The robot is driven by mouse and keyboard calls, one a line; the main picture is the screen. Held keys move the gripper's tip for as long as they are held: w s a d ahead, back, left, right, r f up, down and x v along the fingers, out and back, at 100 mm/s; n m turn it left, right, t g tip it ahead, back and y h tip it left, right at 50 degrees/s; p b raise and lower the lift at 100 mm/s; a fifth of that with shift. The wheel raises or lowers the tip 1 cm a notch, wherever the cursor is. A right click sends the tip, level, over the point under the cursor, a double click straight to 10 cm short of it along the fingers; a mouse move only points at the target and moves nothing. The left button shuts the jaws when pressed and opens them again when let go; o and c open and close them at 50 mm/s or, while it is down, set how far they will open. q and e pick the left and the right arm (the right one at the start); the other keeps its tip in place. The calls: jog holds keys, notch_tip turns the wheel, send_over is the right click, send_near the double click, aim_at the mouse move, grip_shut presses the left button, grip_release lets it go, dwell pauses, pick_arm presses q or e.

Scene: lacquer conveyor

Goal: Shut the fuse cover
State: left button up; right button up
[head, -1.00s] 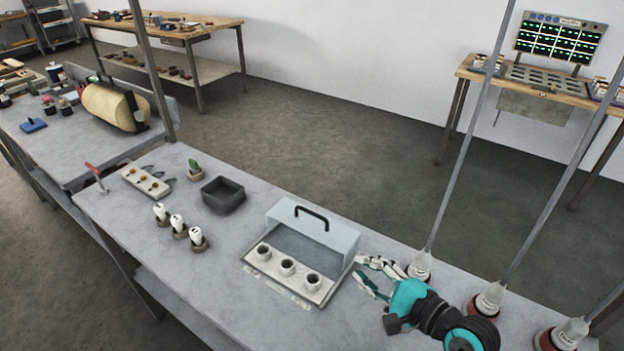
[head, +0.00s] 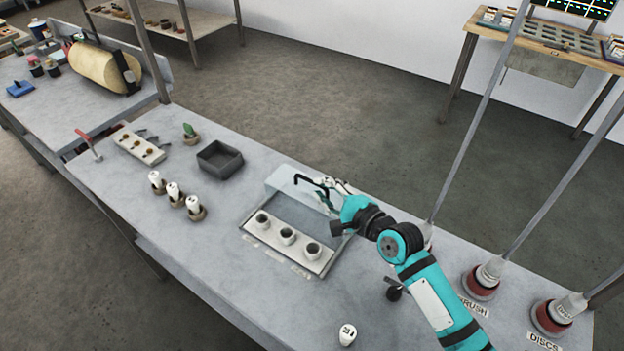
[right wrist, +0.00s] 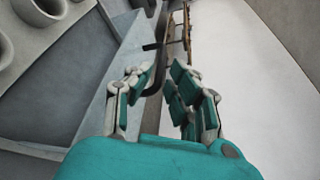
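The fuse cover (head: 283,178) is a pale, see-through lid with a black bar handle (head: 312,188). It stands raised at the back edge of the fuse box (head: 286,240). The box's white sockets face up uncovered. My right gripper (head: 326,190) is at the right end of the handle, its fingers partly hidden by the arm. In the right wrist view the fingers (right wrist: 160,82) are apart, with the cover's edge and black handle (right wrist: 155,75) in front of and between them; contact cannot be told. My left gripper is out of view.
A dark open tray (head: 219,160) and several white fuses in holders (head: 176,195) stand left of the box. One loose fuse (head: 347,334) stands at the front edge. Red-based posts (head: 483,278) rise on the right.

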aim_at(312, 181)
jog(key=x, duration=0.5)
jog(key=shift+d, duration=0.1)
grip_shut()
